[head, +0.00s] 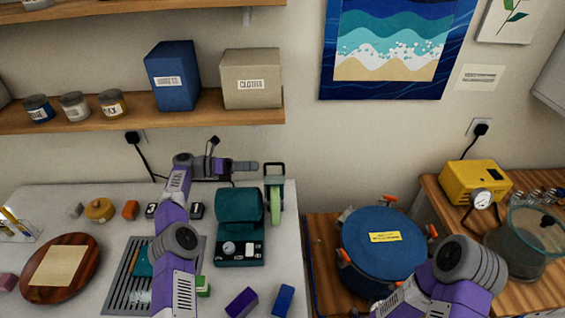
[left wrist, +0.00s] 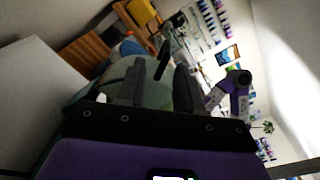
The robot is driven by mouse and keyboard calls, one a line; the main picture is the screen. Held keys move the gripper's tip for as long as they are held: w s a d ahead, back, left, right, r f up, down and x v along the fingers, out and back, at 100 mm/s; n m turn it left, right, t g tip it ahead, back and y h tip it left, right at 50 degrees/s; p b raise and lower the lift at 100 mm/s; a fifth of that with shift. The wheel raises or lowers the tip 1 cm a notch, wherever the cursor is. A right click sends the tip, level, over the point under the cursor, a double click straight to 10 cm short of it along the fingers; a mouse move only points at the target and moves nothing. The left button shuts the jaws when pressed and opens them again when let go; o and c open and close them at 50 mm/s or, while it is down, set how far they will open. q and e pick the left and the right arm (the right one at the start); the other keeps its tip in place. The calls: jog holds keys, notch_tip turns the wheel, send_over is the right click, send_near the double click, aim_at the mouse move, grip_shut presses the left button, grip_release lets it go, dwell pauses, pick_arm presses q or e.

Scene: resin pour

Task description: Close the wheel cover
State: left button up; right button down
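A teal bench machine (head: 240,225) stands on the white table, with a pale green wheel (head: 276,203) at its right side. A dark hoop-like frame (head: 274,168) stands up above the wheel; it looks like the raised wheel cover, though it is small. My left gripper (head: 252,167) points right, just left of this frame and above the machine. In the left wrist view its two dark fingers (left wrist: 157,88) are apart, with a rounded green surface (left wrist: 158,97) beyond and between them. Contact cannot be told. My right gripper is out of view; only its arm shows at lower right.
A blue lidded pot (head: 383,255) with orange clamps stands right of the table. A yellow pump (head: 474,188) and glass chamber (head: 520,250) are farther right. A shelf (head: 130,112) hangs above. A wooden disc (head: 60,268) and small blocks lie on the table.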

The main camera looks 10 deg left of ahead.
aim_at(277, 164)
pick_arm(q)
jog(key=shift+h, duration=0.3)
jog(key=shift+r+p+x, duration=0.15)
jog(key=shift+p+x, duration=0.05)
jog(key=shift+x, duration=2)
jog(key=shift+r+p+x, duration=0.15)
jog(key=shift+r+x, duration=0.05)
jog(key=shift+x, duration=2.05)
jog(key=shift+s, duration=0.15)
grip_shut()
